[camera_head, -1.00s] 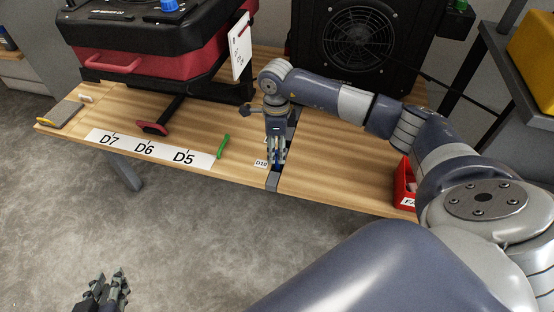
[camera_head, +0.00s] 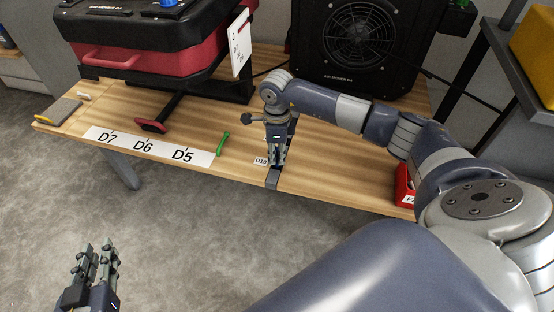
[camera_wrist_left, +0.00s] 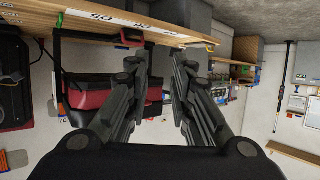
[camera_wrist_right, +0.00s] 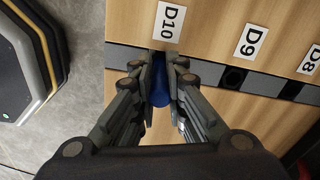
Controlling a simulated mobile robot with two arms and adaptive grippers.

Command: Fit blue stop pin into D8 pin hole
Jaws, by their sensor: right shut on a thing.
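My right gripper (camera_wrist_right: 162,72) is shut on the blue stop pin (camera_wrist_right: 161,92), which shows between its fingers in the right wrist view. They are over the grey rail just below the D10 label (camera_wrist_right: 168,22); I cannot tell whether the pin's tip is in a hole. The D8 label (camera_wrist_right: 310,60) is at the right edge, with a dark hole (camera_wrist_right: 291,90) in the rail near it. In the head view my right gripper (camera_head: 277,162) is at the rail on the table. My left gripper (camera_head: 95,250) is open and empty, off the table's front edge.
The D9 label (camera_wrist_right: 250,40) and its hole (camera_wrist_right: 235,77) lie between D10 and D8. A green pin (camera_head: 222,143) stands beside the D5 label. A red bin (camera_head: 405,185) is at the right; a black fan unit (camera_head: 360,45) stands behind.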

